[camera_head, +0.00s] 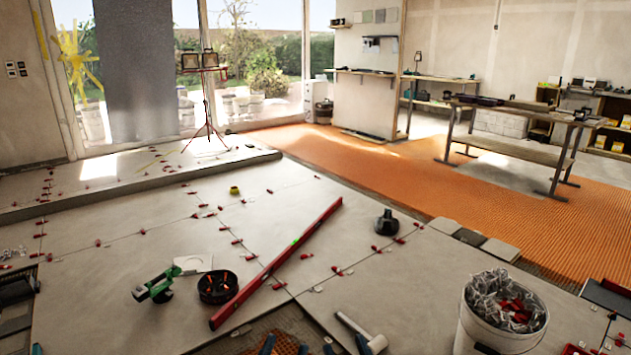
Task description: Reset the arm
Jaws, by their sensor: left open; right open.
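My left gripper (285,347) and my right gripper (345,348) show only as dark fingertips at the bottom edge, side by side near the middle. Each has its fingertips apart, with nothing seen between them. The rest of both grippers and the arms is cut off by the frame.
A long red level (290,250) lies across the grey tiles. A green-and-black tool (156,286), a black round container (217,287) and a black suction cup (387,223) stand on them. A white bucket (470,335) of clips stands at the lower right.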

